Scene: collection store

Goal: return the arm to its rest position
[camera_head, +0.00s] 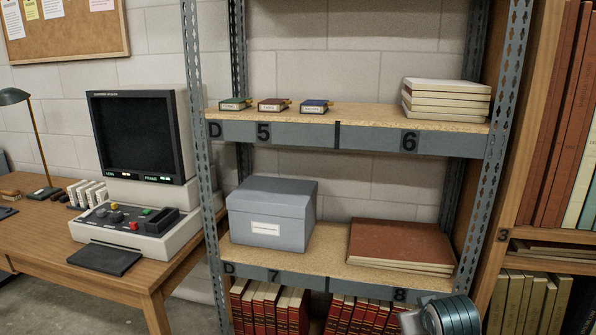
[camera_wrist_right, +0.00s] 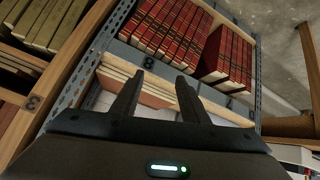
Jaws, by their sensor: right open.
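My right gripper (camera_wrist_right: 160,77) shows in the right wrist view, its two dark fingers apart with nothing between them. Past the fingers are the edge of the shelf marked 8 (camera_wrist_right: 150,62), the large flat brown-covered books (camera_wrist_right: 148,91) and a row of red books (camera_wrist_right: 172,28). Part of my right arm (camera_head: 450,316) shows at the lower right of the head view, in front of the shelf unit. Its gripper is out of that picture. My left arm and gripper are in neither view.
The metal shelf unit (camera_head: 201,150) holds a grey box (camera_head: 270,212), large brown books (camera_head: 400,243), small boxes (camera_head: 272,104) and pale stacked books (camera_head: 446,98). A wooden bookcase (camera_head: 508,200) stands at right. A desk (camera_head: 150,272) with a reader machine (camera_head: 140,135) stands at left.

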